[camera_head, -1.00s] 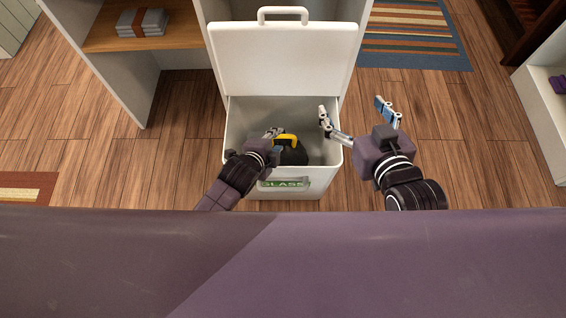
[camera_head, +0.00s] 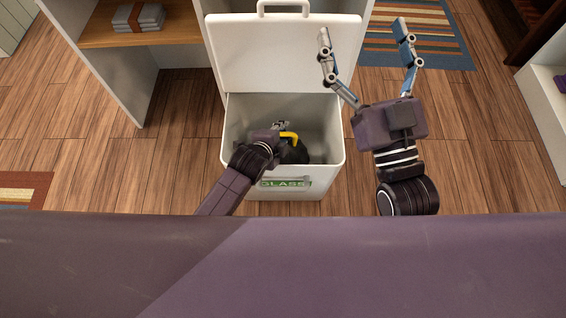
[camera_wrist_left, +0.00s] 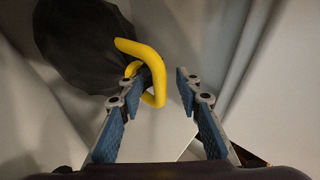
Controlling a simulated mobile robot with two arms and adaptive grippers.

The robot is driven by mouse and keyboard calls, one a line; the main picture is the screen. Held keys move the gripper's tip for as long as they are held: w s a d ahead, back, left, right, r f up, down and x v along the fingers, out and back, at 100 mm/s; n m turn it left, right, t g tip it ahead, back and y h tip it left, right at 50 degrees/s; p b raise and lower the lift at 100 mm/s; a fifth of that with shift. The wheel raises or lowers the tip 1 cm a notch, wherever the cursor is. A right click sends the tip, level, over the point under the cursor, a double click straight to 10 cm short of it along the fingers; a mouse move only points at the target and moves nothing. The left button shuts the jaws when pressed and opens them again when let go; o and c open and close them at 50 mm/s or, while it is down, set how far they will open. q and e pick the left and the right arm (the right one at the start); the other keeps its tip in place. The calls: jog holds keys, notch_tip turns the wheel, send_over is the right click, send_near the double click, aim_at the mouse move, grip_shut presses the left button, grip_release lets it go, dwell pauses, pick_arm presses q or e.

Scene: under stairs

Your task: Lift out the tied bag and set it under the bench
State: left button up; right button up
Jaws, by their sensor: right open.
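The black bag (camera_head: 297,155) lies inside the white bin (camera_head: 318,178), whose lid (camera_head: 285,60) stands open. Its yellow tie (camera_head: 290,137) forms a loop on top. My left gripper (camera_head: 281,127) is down in the bin at the bag and hides part of it. In the left wrist view the bag (camera_wrist_left: 78,45) is at upper left. The left gripper's fingers (camera_wrist_left: 158,93) are apart, with the yellow loop (camera_wrist_left: 157,75) at the left fingertip and reaching into the gap. My right gripper (camera_head: 363,45) is open and empty, right of the bin.
A green GLASS label (camera_head: 285,183) is on the bin's front. A wooden shelf (camera_head: 100,35) with a tied grey stack (camera_head: 138,17) is at upper left. A striped rug (camera_head: 430,50) lies at upper right. Wooden floor is clear on both sides of the bin.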

dwell(0.3)
pick_arm(q)
grip_shut()
dwell(0.3)
jog(key=shift+w+d+r, duration=0.1)
jog(key=shift+w+r, duration=0.05)
jog(key=shift+w, duration=0.05)
